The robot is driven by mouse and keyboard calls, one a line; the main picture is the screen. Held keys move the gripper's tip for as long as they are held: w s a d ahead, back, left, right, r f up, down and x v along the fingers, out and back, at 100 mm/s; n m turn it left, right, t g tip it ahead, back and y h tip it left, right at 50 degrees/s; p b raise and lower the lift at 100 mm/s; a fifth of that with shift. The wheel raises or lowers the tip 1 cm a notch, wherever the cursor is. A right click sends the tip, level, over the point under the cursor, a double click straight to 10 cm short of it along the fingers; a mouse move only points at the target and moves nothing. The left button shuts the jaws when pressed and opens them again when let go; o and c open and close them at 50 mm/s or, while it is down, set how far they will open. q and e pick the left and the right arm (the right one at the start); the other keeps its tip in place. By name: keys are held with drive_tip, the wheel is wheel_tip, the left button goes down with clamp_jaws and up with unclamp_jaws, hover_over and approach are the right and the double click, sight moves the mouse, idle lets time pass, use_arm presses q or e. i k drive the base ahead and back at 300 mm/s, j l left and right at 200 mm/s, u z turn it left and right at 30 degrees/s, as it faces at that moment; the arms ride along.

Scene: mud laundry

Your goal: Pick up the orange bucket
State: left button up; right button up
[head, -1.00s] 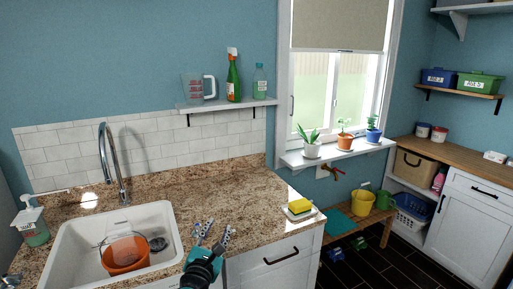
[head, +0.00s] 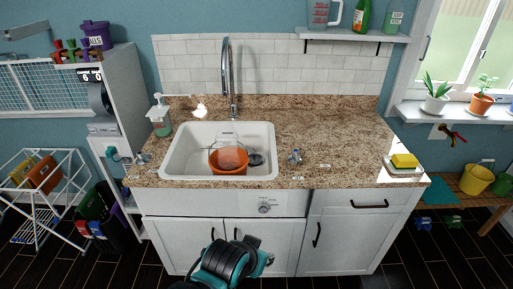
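The orange bucket (head: 228,168) stands in the white sink (head: 187,172), near its front edge. Its thin handle shows as an arc above the rim. A black and teal part of my arm (head: 228,262) shows at bottom centre, in front of the cabinet doors and apart from the bucket. No fingers can be made out clearly on it. A small blue and grey item (head: 295,157) shows over the counter right of the sink; I cannot tell whether it is a gripper. A teal and dark item (head: 115,153) shows at the left, also unclear. Nothing grips the bucket.
The tall faucet (head: 228,80) rises behind the sink. A soap bottle (head: 160,118) stands left of it. A yellow sponge (head: 404,160) lies on a dish at the counter's right end. The counter (head: 335,130) between them is mostly clear. A drying rack (head: 42,200) stands at far left.

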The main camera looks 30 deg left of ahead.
sight(229, 159)
drive_tip(key=i+j+u, duration=0.1)
drive_tip(key=j+u, duration=0.2)
drive_tip(key=i+j+u, duration=0.1)
drive_tip(key=j+u, duration=0.2)
drive_tip(key=i+j+u, duration=0.25)
drive_tip(key=k+j, duration=0.1)
